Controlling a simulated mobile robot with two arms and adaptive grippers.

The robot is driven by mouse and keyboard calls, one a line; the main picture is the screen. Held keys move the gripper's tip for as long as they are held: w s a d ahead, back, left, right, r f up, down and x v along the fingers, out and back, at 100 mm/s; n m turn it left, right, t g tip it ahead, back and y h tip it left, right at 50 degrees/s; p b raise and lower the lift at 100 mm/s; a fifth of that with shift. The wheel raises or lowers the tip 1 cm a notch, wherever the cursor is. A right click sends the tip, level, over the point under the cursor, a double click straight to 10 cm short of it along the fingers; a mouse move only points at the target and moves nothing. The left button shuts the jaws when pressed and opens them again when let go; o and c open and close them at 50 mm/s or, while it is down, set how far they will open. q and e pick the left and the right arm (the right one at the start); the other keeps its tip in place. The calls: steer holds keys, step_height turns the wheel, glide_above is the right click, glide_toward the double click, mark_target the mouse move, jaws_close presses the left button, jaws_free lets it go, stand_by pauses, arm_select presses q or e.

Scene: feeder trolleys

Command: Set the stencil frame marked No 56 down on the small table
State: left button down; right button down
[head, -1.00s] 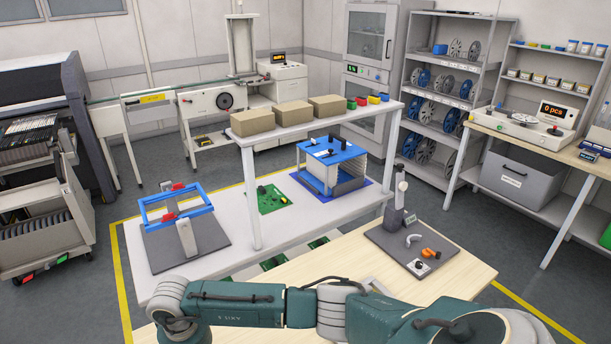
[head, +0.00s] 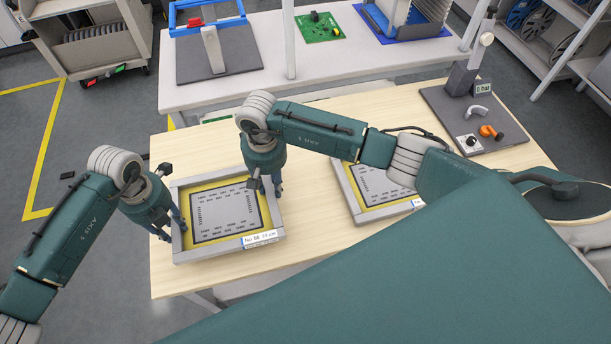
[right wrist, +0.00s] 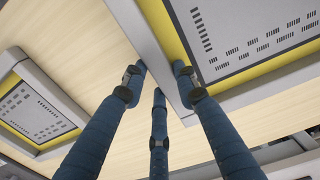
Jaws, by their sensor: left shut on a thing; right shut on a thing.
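The stencil frame marked No 56 (head: 183,243) has a grey rim, a yellow border and a dark-patterned grey sheet. It is over the light wood table (head: 330,236), face up and roughly level. I cannot tell whether it touches the top. My left gripper (head: 172,229) is shut on its left rim. My right gripper (head: 265,187) is shut on its right rim. The right wrist view shows my right fingers (right wrist: 160,82) on both sides of the rim of this frame (right wrist: 230,97). The left fingertips are partly hidden.
A second stencil frame (head: 352,198) lies to the right, partly hidden by my right arm; it shows in the right wrist view (right wrist: 40,112). A dark plate (head: 500,127) with small fittings is at the table's right rear. A white bench (head: 275,60) stands behind.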

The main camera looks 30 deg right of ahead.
arm_select(q)
steer(key=shift+r, duration=0.1)
arm_select(e)
steer(key=shift+d, duration=0.35)
steer(key=shift+a, duration=0.1)
